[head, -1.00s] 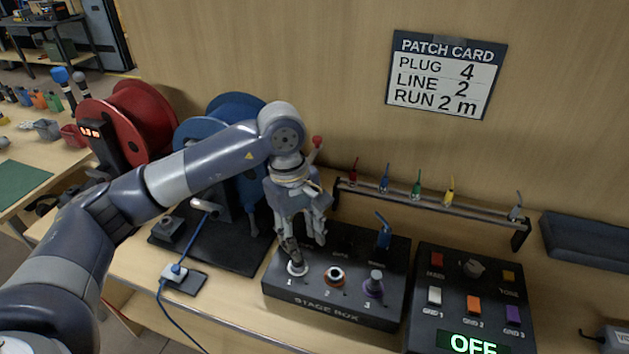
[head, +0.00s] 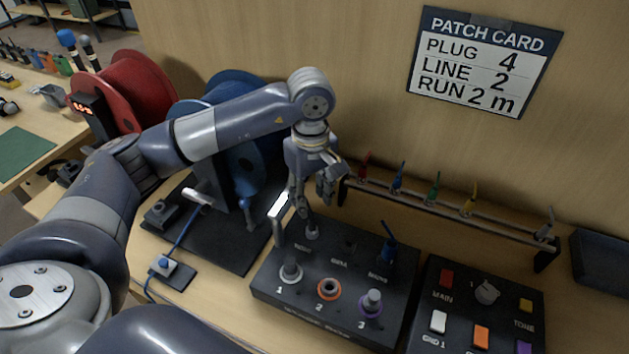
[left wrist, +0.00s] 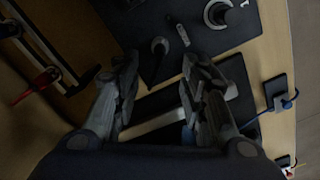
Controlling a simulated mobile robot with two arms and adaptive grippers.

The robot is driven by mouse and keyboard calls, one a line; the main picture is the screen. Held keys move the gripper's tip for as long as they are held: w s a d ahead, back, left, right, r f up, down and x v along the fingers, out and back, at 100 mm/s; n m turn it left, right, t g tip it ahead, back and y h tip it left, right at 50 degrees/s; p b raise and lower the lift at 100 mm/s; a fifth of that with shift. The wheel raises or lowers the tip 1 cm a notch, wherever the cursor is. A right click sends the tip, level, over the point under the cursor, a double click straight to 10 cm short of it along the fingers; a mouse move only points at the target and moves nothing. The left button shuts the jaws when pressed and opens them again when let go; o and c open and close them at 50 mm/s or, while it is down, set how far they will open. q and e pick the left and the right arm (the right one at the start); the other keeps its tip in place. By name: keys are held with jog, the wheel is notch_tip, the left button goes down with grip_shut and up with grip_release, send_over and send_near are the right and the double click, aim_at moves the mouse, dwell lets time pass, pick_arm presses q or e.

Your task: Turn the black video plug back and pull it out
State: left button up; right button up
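The black stage box (head: 335,320) stands on the bench. The black video plug (head: 312,232) appears to stand in its back left socket. In the left wrist view a dark plug (left wrist: 155,67) points from a pale ring, between the finger lines and beyond the tips. My left gripper (head: 314,196) hangs over the back left of the box; in the left wrist view (left wrist: 160,85) its two fingers are apart with a gap between them. I see nothing held. Whether a finger touches the plug I cannot tell. My right gripper is not in view.
A pale upright bar (head: 278,210) stands close left of the gripper. The blue reel (head: 220,120) is behind my arm. A rail (head: 440,222) with several coloured plugs runs behind. A switch panel (head: 465,305) is right.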

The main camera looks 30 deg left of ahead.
aim_at(312, 214)
pick_arm(q)
notch_tip(312, 214, down, 5)
jog(key=shift+r+p, duration=0.1)
jog(key=shift+p, duration=0.5)
notch_tip(312, 214, down, 3)
jog(key=shift+f+p, duration=0.25)
jog(key=shift+p, duration=0.05)
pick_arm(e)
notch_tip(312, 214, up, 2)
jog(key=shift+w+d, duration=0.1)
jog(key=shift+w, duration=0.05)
pick_arm(q)
grip_shut()
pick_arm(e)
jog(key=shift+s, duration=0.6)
